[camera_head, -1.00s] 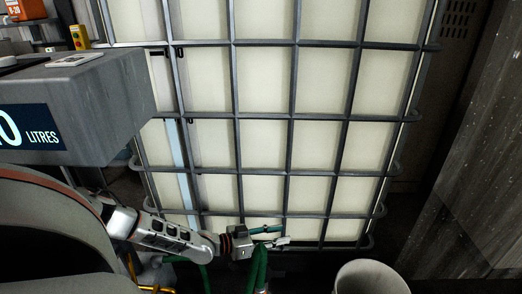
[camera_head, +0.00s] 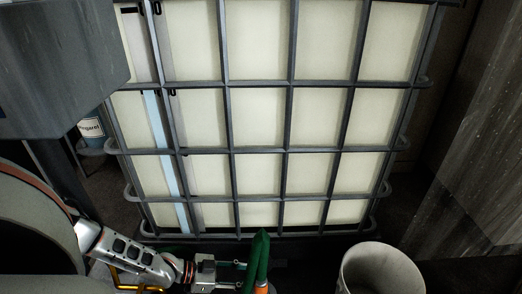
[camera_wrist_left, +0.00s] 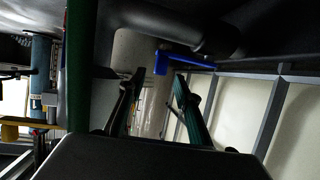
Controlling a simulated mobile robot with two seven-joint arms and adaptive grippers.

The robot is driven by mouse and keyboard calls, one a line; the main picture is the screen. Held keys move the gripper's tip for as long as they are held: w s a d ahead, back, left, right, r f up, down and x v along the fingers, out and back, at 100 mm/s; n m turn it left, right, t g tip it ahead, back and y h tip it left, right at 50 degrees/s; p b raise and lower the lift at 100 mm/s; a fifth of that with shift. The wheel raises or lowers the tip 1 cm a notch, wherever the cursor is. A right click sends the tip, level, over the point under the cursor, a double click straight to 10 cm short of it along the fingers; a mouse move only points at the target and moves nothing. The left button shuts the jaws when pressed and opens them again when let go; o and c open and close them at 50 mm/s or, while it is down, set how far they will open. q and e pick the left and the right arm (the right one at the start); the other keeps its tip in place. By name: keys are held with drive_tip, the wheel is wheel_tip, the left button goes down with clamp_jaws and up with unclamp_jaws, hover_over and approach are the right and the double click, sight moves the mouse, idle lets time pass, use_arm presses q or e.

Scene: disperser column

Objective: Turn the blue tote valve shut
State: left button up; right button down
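The blue valve handle (camera_wrist_left: 178,62) shows in the left wrist view, right of centre in the upper half, under a dark pipe. In the head view I cannot make out the valve. The large white tote (camera_head: 257,172) in its grey cage fills the middle of the head view. My left gripper (camera_head: 240,276) is low in the head view, below the tote and beside a green hose. In the left wrist view my left gripper (camera_wrist_left: 158,78) has its fingers apart with nothing between them, and the blue handle lies beyond the fingertips. My right gripper is out of view.
The green hose (camera_head: 257,256) rises close to my left gripper. A pale round bin (camera_head: 380,272) stands at the lower right. A grey box-shaped unit (camera_head: 62,70) overhangs at the upper left. A speckled panel (camera_head: 480,150) stands at the right.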

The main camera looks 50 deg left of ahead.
use_arm(q)
drive_tip(key=x, duration=0.2)
drive_tip(key=b+x, duration=0.1)
drive_tip(key=shift+w+d+f, duration=0.2)
drive_tip(key=shift+f, duration=0.25)
drive_tip(key=shift+w+d, duration=0.35)
drive_tip(key=shift+w, duration=0.3)
clamp_jaws()
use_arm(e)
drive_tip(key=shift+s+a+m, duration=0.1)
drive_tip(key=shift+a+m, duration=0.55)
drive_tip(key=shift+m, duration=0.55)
